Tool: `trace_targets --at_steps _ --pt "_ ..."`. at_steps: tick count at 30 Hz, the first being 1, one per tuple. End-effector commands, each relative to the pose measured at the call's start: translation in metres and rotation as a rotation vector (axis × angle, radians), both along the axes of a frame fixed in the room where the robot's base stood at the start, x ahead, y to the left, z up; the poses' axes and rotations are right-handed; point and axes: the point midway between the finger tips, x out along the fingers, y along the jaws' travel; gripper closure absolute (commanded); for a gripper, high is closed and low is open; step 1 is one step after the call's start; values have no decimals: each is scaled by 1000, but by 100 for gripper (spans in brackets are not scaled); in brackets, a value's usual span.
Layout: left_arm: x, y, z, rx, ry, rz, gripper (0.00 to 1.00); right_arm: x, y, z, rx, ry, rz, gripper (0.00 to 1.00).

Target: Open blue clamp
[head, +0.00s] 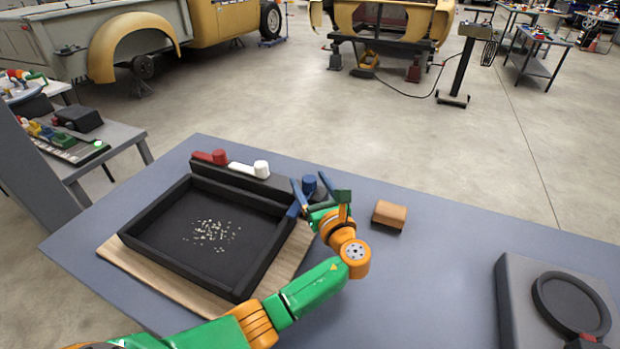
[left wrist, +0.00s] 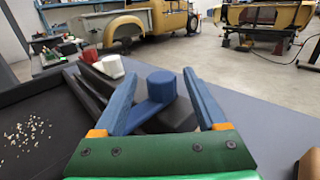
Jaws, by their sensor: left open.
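The blue clamp (head: 309,185) sits at the right end of the dark bar along the back of the black tray (head: 150,210). My left gripper (head: 309,179) is open at the clamp, one blue finger on each side. In the left wrist view the gripper (left wrist: 160,76) has the clamp between its fingers, with gaps at the knob. The lever's lower end is close to the left finger; I cannot tell whether they touch.
A red clamp (head: 212,157) and a white clamp (head: 250,169) sit left on the same bar. The tray holds small pale bits and stands on a wooden board (head: 120,262). A brown block (head: 389,214) lies right of the gripper. A grey fixture (head: 520,290) stands farther right.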

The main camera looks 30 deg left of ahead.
Motion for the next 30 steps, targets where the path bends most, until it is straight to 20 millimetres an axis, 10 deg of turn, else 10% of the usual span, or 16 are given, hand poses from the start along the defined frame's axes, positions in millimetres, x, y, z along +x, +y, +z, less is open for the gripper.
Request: trace_targets --at_steps 10,18,30 --pt "7 8 0 -1 1 0 29 0 0 0 0 0 0 50" --pt "7 8 0 -1 1 0 100 0 0 0 0 -1 0 50" --pt "7 8 0 -1 1 0 100 1 -1 0 -2 -2 0 50"
